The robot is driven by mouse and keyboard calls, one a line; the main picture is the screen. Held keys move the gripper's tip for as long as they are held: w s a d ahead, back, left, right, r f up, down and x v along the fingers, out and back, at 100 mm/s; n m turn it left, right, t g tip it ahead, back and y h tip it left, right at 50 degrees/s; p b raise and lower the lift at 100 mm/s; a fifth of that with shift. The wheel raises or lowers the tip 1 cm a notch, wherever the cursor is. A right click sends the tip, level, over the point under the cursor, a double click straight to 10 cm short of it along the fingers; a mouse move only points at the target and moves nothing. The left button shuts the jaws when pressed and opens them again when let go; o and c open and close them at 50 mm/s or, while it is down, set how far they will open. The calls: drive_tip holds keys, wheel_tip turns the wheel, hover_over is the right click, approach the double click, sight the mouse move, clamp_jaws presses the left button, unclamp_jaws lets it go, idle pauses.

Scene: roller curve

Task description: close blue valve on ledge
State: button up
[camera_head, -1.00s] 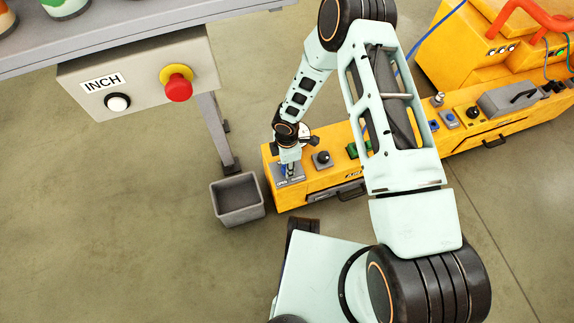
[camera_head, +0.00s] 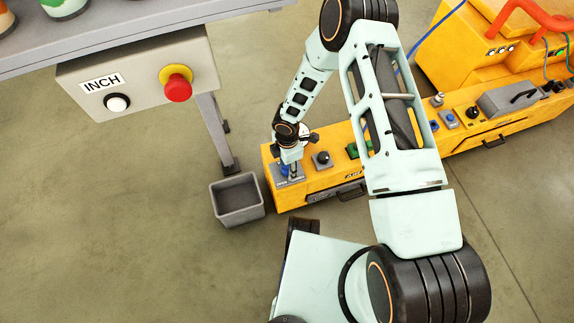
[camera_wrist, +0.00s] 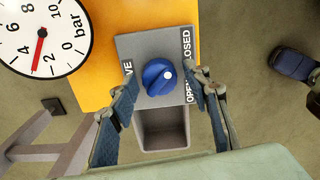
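The blue valve (camera_wrist: 157,80) is a round knob with a white dot on its right side. It sits on a grey plate (camera_wrist: 150,46) lettered CLOSED at upper right and OPEN at lower right; lettering at left is partly hidden. In the head view the blue valve (camera_head: 284,169) shows at the left end of the yellow ledge (camera_head: 276,200), under my gripper (camera_head: 292,170). In the wrist view my gripper (camera_wrist: 161,75) is open, one finger on each side of the knob. Small gaps show between fingers and knob; contact cannot be made out.
A pressure gauge (camera_wrist: 42,32) stands beside the plate. A black knob (camera_head: 322,158) is farther along the ledge. A grey bin (camera_head: 238,218) stands on the floor at the ledge's left end. An INCH box with a red button (camera_head: 178,91) hangs at upper left.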

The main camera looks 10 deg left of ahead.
sight(287, 167)
drive_tip(key=shift+a+r, duration=0.1)
drive_tip(key=shift+r, duration=0.05)
drive_tip(key=shift+r, duration=0.3)
wheel_tip(287, 167, up, 11)
idle(0.4)
drive_tip(key=shift+r, duration=0.1)
idle(0.3)
